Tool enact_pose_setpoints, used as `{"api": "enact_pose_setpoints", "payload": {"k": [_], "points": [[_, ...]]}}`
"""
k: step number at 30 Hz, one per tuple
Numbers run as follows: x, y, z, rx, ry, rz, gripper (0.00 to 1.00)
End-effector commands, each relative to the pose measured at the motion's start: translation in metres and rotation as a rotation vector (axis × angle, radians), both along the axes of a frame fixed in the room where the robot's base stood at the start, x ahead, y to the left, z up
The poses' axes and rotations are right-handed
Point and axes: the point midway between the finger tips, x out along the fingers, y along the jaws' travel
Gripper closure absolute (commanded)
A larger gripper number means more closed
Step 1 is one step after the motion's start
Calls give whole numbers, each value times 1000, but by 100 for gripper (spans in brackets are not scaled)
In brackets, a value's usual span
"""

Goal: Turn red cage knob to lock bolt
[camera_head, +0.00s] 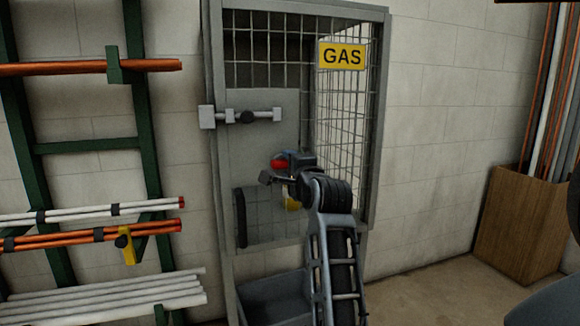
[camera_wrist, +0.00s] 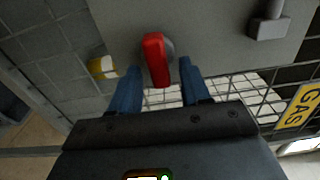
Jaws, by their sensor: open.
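The red knob (camera_head: 279,163) sits on the grey plate of the gas cage door, partly hidden by my gripper in the head view. In the wrist view the red knob (camera_wrist: 156,60) is a bar-shaped handle on a round grey base. My gripper (camera_wrist: 160,82) is open, with a blue finger on each side of the knob and a gap to each. In the head view my gripper (camera_head: 272,172) is at the door plate, and its fingers are hard to make out. A grey bolt (camera_head: 248,116) lies horizontally across the upper door and frame.
The mesh cage (camera_head: 345,130) carries a yellow GAS sign (camera_head: 342,56). A yellow object (camera_wrist: 103,67) shows left of the fingers. A green rack (camera_head: 90,147) with pipes stands at left, and a wooden bin (camera_head: 522,225) at right. Floor between cage and bin is clear.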

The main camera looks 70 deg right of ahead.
Motion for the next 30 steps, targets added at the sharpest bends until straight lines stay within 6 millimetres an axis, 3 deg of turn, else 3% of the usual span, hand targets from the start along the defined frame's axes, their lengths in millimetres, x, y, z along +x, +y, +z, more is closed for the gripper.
{"api": "enact_pose_setpoints", "payload": {"k": [15, 30], "points": [[-45, 53, -1, -1, 2, 0, 53], [-49, 57, 0, 1, -1, 0, 53]]}}
